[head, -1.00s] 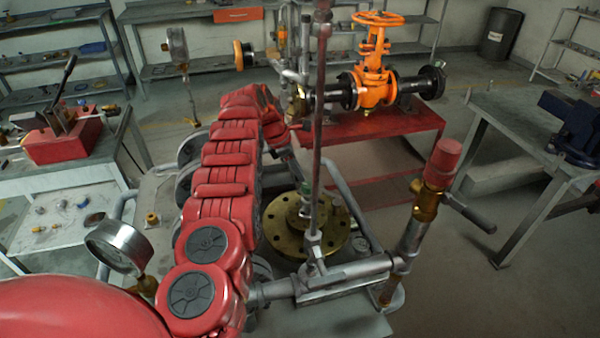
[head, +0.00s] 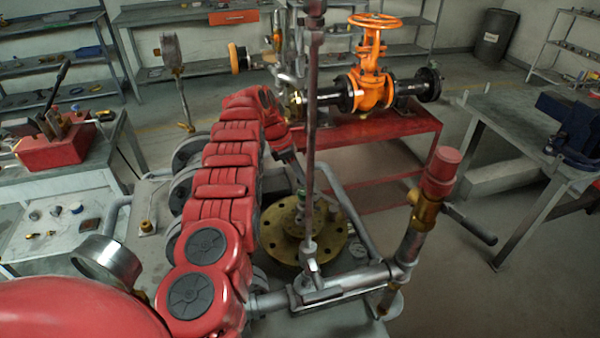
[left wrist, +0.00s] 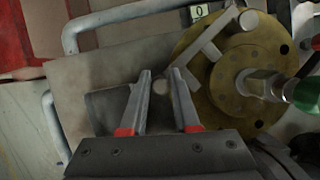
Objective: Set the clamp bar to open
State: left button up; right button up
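A grey bar (left wrist: 213,47), which looks like the clamp bar, lies slanted across a round brass flange (left wrist: 240,85) in the left wrist view. Its lower left end is close to my left gripper (left wrist: 158,72). In the head view the left gripper (head: 297,170) is small and partly hidden behind an upright rod, by the brass flange (head: 280,238). The bar cannot be made out there. My right gripper is not in view.
An upright rod (head: 311,130) and a pipe with a red-topped fitting (head: 440,172) stand near the flange. An orange gate valve (head: 371,75) sits on a red stand behind. A green fitting (left wrist: 305,95) is right of the fingers. Workbenches stand left and right.

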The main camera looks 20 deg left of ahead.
pick_arm(q)
jog(key=o, duration=0.3)
jog(key=shift+r, duration=0.1)
jog(key=p+v, duration=0.8)
jog(key=v, duration=0.9)
jog(key=shift+r, duration=0.2)
jog(key=shift+f, duration=0.1)
